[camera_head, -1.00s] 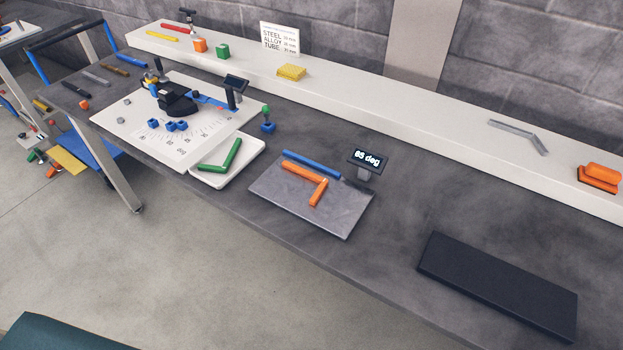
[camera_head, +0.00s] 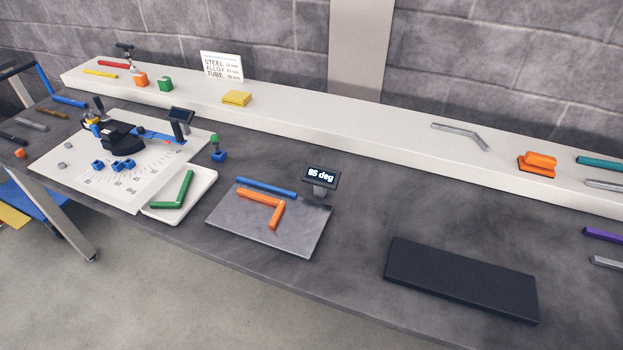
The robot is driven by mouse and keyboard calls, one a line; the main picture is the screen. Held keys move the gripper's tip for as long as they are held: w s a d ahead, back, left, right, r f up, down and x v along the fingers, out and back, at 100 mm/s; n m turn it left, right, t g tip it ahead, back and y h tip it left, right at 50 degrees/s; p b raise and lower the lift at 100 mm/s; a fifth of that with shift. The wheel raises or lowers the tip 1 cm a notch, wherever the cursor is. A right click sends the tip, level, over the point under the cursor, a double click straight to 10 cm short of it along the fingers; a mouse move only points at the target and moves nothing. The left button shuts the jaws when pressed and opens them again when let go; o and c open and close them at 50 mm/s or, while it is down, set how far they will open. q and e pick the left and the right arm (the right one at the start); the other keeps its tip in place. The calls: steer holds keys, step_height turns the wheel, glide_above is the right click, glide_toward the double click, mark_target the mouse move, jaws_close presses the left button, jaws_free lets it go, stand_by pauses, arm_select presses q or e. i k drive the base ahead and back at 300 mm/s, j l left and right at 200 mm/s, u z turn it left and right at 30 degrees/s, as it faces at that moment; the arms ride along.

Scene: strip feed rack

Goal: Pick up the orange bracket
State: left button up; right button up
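The orange bracket (camera_head: 262,201) is a bent bar in an angled shape. It lies on a grey metal plate (camera_head: 296,240) in the middle of the workbench. A straight blue bar (camera_head: 266,187) lies along the plate's back edge, behind the bracket. A small display (camera_head: 321,177) reading "85 deg" stands at the plate's back right corner. Neither of my grippers shows in the head view.
A white tray (camera_head: 203,188) with a green bracket (camera_head: 181,188) sits left of the plate. A bending tool (camera_head: 120,137) stands on a white board (camera_head: 62,178) farther left. A black pad (camera_head: 460,279) lies to the right. A white shelf (camera_head: 330,118) runs behind.

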mark_target(267, 200)
steer(key=j+z, duration=0.35)
steer(key=j, duration=0.6)
steer(key=j+z, duration=0.3)
steer(key=j, duration=0.6)
